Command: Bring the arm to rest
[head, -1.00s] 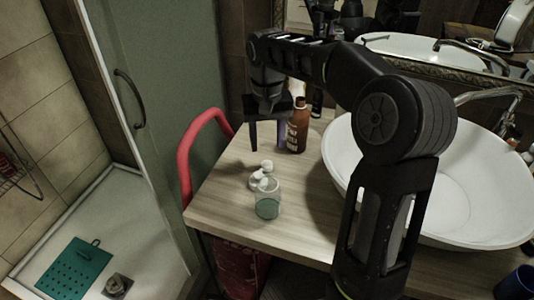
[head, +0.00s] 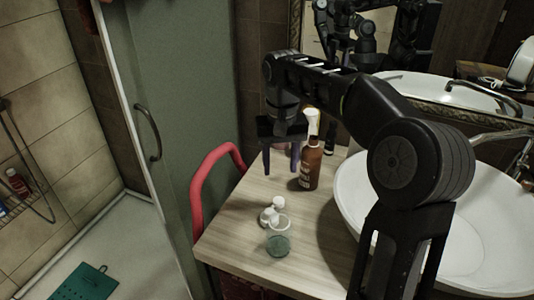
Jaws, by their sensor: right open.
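My right arm reaches in from the lower right over the white basin (head: 470,245) and bends back to the left. Its right gripper (head: 281,160) points down above the back of the wooden counter (head: 232,238). Its fingers are apart, with nothing seen between them. A brown bottle with a white top (head: 309,170) stands upright just right of the gripper. A clear cup (head: 279,238) with a greenish lower part stands nearer the front, with small white items (head: 271,211) behind it. My left gripper is not in view.
A red rail (head: 200,190) curves along the counter's left side. A glass shower door (head: 185,110) stands further left. A framed mirror (head: 450,60) and a tap (head: 500,137) are behind the basin. The counter's left front part is clear.

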